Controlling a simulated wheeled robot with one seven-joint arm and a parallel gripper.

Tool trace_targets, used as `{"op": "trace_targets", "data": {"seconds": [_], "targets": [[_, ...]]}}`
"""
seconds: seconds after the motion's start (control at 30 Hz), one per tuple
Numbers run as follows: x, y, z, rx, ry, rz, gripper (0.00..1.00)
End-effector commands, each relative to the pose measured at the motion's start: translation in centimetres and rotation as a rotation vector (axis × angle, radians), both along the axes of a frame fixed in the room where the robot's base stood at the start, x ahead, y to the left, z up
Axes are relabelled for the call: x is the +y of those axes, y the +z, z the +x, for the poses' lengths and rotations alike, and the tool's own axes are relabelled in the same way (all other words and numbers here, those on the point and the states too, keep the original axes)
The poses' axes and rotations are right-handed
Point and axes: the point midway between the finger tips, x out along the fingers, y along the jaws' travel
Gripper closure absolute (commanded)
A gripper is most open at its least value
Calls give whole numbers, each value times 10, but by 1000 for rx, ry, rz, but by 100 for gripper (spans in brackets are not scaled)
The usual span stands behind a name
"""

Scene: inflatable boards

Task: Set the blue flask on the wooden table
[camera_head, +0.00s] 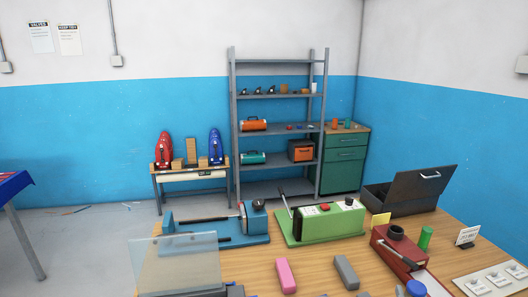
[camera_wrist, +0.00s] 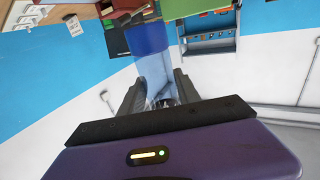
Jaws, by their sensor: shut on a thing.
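In the wrist view my gripper (camera_wrist: 159,88) is shut on the blue flask (camera_wrist: 152,66), between its two dark fingers. The flask has a clear pale-blue body and a darker blue band at its far end. My gripper is not seen in the head view. A round blue cap (camera_head: 416,288) shows at the bottom edge there; I cannot tell if it belongs to the flask. The wooden table (camera_head: 330,265) fills the lower part of the head view. A strip of wood also shows at the top of the wrist view, beyond the flask.
On the table are a blue tool (camera_head: 235,228), a green machine (camera_head: 322,220), a red device (camera_head: 395,250), a pink block (camera_head: 286,276), a grey block (camera_head: 346,271) and an open dark case (camera_head: 400,196). Bare wood lies between the blocks. A shelf rack (camera_head: 278,133) stands behind.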

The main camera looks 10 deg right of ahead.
Motion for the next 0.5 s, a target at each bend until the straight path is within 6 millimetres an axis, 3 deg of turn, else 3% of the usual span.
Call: {"op": "trace_targets", "data": {"seconds": [0.5], "targets": [[46, -49, -10, 1, 46, 0, 100]]}}
